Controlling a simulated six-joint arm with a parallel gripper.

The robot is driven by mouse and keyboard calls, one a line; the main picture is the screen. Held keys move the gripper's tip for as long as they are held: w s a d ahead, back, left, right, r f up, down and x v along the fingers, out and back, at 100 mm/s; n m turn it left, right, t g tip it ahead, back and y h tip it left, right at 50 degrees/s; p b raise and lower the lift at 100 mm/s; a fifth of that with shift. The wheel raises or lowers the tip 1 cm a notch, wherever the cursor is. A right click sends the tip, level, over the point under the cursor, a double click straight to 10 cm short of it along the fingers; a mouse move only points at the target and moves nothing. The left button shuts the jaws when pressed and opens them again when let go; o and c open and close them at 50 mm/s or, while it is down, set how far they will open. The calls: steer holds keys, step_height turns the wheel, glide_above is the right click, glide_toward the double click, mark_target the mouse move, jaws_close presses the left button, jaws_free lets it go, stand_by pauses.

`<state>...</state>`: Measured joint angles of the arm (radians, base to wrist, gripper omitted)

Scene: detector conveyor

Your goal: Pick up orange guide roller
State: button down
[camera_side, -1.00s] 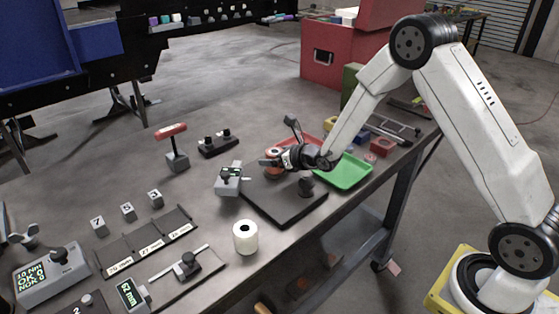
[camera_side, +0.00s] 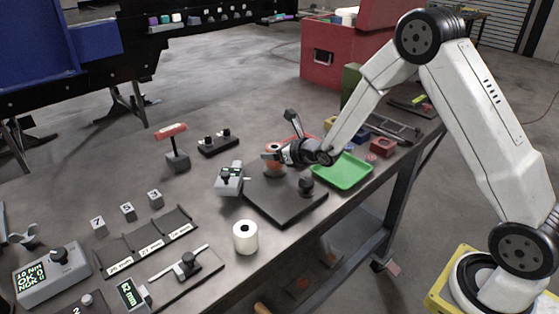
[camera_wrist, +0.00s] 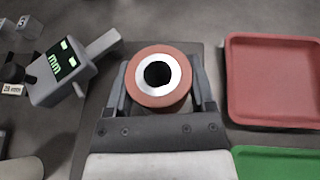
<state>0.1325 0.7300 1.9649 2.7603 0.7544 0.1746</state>
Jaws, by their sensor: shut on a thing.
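The orange guide roller (camera_wrist: 134,92) is a short orange ring-shaped cylinder with a pale metal core and a dark bore. In the wrist view it stands between the two fingers of my gripper (camera_wrist: 160,95), which is shut on it from both sides. In the side view the roller (camera_side: 273,149) shows at the tip of my gripper (camera_side: 275,155), above the back part of the black plate (camera_side: 285,207). The gripper partly hides it. I cannot tell exactly how far it is above the surface.
A red tray (camera_wrist: 270,114) and a green tray (camera_wrist: 270,153) lie to the right. A grey gauge with a green display (camera_wrist: 62,67) stands close on the left. A white roller (camera_side: 245,238) stands near the front edge.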

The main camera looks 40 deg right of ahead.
steer(key=s+r, duration=1.1)
steer(key=s, duration=0.3)
steer(key=shift+a+r, duration=0.3)
stand_by(0.5)
steer(key=w+d+f+h, duration=0.1)
steer(key=w+d, duration=0.1)
steer(key=d, duration=0.4)
steer(key=w+d+f+m, duration=0.1)
steer(key=w+d, duration=0.1)
steer(key=d, duration=0.4)
steer(key=shift+w+d+f+m+h, duration=0.25)
steer(key=shift+d+f+m+h, duration=0.05)
steer(key=shift+d+h, duration=0.1)
steer(key=shift+w, duration=0.1)
